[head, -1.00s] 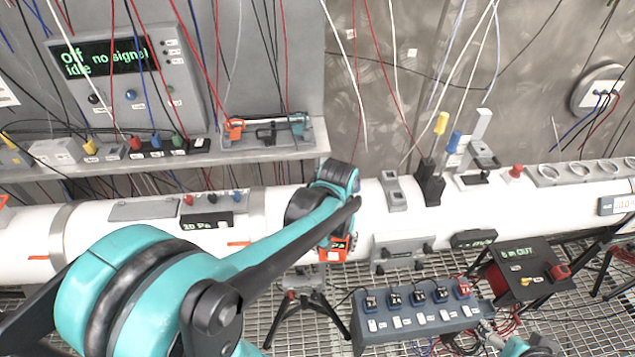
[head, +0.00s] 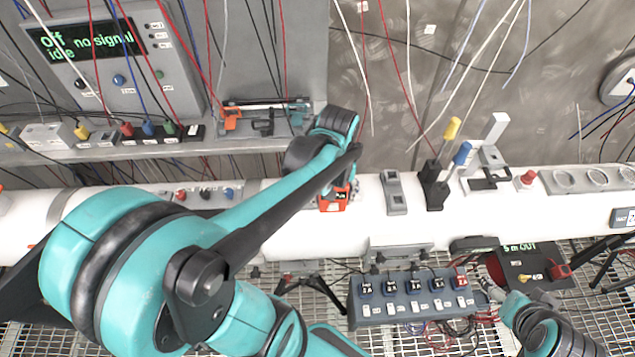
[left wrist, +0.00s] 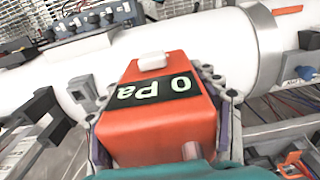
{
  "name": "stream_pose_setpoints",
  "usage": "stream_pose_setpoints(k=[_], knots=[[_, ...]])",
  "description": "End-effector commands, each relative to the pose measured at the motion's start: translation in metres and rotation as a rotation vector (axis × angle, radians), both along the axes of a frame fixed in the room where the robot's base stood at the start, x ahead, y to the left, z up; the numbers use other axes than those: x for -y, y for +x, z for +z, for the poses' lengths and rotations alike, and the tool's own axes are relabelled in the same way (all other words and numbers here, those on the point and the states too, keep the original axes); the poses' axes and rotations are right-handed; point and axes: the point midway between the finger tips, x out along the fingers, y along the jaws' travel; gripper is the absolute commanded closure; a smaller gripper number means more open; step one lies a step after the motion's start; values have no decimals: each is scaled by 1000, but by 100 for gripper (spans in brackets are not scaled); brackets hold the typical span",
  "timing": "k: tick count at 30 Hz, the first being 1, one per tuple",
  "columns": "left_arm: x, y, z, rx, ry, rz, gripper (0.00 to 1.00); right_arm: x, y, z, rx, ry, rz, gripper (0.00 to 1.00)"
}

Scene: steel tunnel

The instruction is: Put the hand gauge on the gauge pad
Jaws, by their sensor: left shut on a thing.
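The hand gauge (left wrist: 160,105) is an orange-red box with a dark display reading 0 Pa. My left gripper (left wrist: 163,90) is shut on it, with a finger against each side in the left wrist view. In the head view the gauge (head: 335,200) shows under my left wrist, over the white pipe (head: 365,215). I cannot tell whether it touches the pipe. I cannot pick out the gauge pad for sure; my left arm hides part of the pipe's top. My right gripper (head: 497,291) is at lower right near the dark box; its fingers are unclear.
A shelf (head: 150,150) with an orange and teal tool (head: 262,118) runs behind the pipe. Yellow and blue handles (head: 452,135), a grey stand (head: 490,165) and a red knob (head: 527,178) rise from the pipe. A switch box (head: 412,298) stands in front. Cables hang throughout.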

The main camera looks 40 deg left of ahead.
Motion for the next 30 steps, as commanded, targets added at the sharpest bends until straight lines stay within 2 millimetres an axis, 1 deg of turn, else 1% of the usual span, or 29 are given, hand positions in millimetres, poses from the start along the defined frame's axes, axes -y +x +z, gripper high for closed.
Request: stream_pose_setpoints(k=[9, 12, 15, 20, 24, 27, 30], knots=[[-65, 33, -43, 0, 0, 7, 74, 0, 0, 0, 0, 0, 0, 18], [-82, 41, -54, 0, 0, 5, 74, 0, 0, 1, 0, 0, 0, 18], [-93, 47, -61, 0, 0, 3, 74, 0, 0, 2, 0, 0, 0, 18], [-99, 49, -71, 0, 0, 1, 74, 0, 0, 2, 0, 0, 0, 18], [-99, 50, -93, 0, 0, 0, 74, 0, 0, 2, 0, 0, 0, 18], [-98, 49, -104, 0, 0, 0, 74, 0, 0, 3, 0, 0, 0, 18], [-98, 49, -106, 0, 0, 0, 74, 0, 0, 3, 0, 0, 0, 18]])
